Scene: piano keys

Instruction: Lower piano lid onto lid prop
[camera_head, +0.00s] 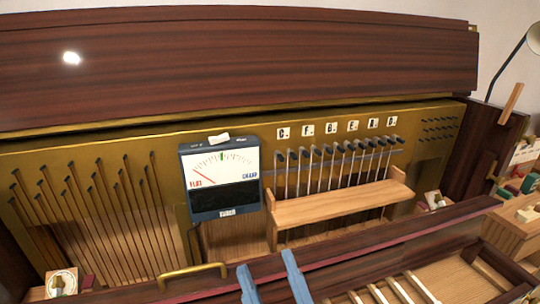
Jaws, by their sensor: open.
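The piano lid (240,62) is a long dark red-brown wooden panel. It stands raised across the back, above the brass-coloured tuning plate. A short light-wood piece (510,103) leans up from the dark right side post; it may be the lid prop, but I cannot tell for sure. My gripper (266,260) shows as two blue fingers at the bottom edge, spread apart with nothing visible between them. It is in front of the dark front rail, well below the lid and far left of the light-wood piece. The lower part of the gripper is out of frame.
A tuner meter (221,178) stands on the brass plate (90,165), beside a wooden shelf (340,201) under pegs. A brass handle (192,270) sits left of my gripper on the front rail (390,232). A lamp (534,38) and boxes crowd the right edge.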

